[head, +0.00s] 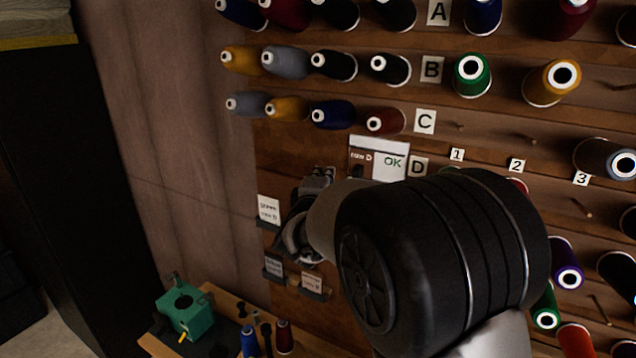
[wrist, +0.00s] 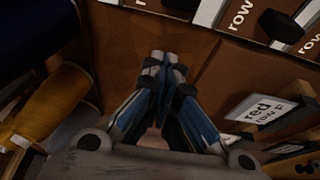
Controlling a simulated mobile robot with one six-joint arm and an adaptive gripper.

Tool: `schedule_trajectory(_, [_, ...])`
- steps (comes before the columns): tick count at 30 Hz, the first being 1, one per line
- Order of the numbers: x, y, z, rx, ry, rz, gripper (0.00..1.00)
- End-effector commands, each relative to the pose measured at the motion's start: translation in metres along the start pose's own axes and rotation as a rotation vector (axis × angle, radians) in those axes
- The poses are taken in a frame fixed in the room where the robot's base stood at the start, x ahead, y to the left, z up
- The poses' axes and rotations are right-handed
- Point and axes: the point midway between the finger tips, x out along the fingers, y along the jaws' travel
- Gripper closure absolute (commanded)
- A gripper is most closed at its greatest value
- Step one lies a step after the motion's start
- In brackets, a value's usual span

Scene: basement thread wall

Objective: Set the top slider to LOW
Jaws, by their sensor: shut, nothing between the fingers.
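My gripper (wrist: 163,60) is shut and empty in the wrist view, its fingertips together in front of the brown wooden board. White plates (wrist: 240,20) marked "row" with black parts (wrist: 280,25) stand beyond the fingers at the upper right; I cannot tell for sure whether these are the sliders. No "LOW" mark can be read. In the head view my gripper (head: 296,228) is a dark shape at the board's left part, partly hidden by my arm. A small dark piece (head: 318,180) shows just above it, below a white sign (head: 380,158) reading "row D" and "OK".
Card holders hold small cards (head: 269,210) left of and below my gripper; one card (wrist: 266,112) reads "red row D". Thread cones (head: 335,115) stick out above on pegs. A yellow cone (wrist: 50,105) is at the wrist view's left. A green device (head: 186,310) stands on the bench below.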

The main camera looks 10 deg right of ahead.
Motion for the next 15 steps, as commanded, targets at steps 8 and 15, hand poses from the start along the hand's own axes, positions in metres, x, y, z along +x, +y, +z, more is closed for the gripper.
schedule_trajectory(8, [0.002, 0.001, 0.028, -0.002, -0.001, 0.001, 1.00])
schedule_trajectory(15, [-0.002, 0.000, 0.037, -0.002, 0.001, 0.001, 1.00])
